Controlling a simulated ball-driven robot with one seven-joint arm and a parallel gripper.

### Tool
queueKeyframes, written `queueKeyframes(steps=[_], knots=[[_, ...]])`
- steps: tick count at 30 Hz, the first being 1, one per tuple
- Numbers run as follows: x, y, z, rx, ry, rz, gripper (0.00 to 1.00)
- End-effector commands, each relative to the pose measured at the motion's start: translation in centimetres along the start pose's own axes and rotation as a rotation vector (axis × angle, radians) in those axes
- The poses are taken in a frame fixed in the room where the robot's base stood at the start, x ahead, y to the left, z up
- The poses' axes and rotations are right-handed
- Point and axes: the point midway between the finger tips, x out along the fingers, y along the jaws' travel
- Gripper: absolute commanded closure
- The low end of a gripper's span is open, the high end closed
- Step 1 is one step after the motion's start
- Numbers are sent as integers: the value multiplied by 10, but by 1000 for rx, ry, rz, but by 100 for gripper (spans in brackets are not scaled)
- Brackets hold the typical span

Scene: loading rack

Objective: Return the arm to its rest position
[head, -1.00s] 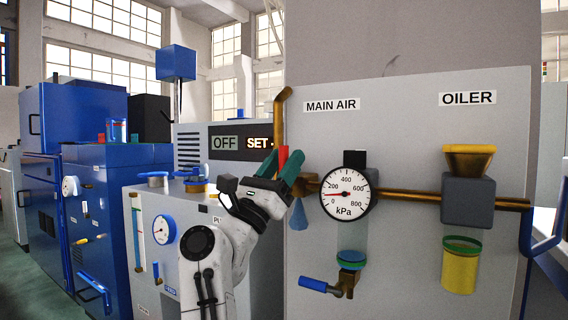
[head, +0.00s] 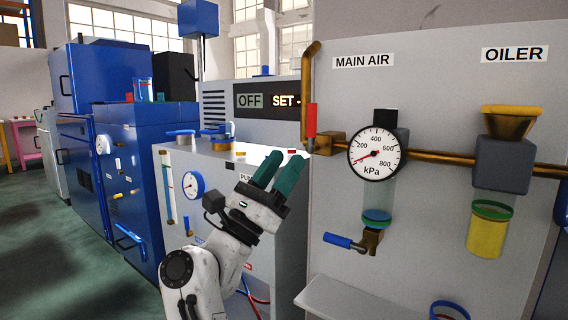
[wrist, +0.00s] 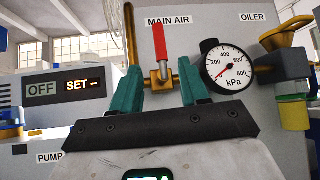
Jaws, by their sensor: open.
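My arm reaches up from the bottom of the head view, and its white wrist ends in my gripper (head: 283,168) with two green fingers. The fingers are apart, with nothing between them. In the head view the gripper is left of and below the red valve handle (head: 311,120), clear of it. The wrist view shows the open fingers pointing towards the panel, with the upright red handle (wrist: 159,50) and its brass valve (wrist: 160,78) seen beyond the gap.
The grey MAIN AIR panel (head: 330,220) carries a pressure gauge (head: 374,150), brass pipe and oiler (head: 502,165). A ledge (head: 370,305) juts out below. The pump cabinet (head: 275,225) stands behind my arm, blue machines (head: 130,175) further left. Floor (head: 60,225) at left is open.

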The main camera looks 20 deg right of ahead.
Motion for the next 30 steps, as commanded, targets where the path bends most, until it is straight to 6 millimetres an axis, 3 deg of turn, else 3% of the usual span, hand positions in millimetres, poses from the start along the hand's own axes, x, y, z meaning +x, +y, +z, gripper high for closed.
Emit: queueKeyframes(steps=[8,14,20,23,26,30], knots=[[-1,1,-2,-15,-12,13,55],[-18,12,-20,-246,-203,212,55],[-72,27,-64,-629,-495,531,55],[-109,27,-97,-819,-635,698,55],[-150,18,-136,-1001,-774,870,55],[-210,-13,-197,-1233,-963,1129,55]])
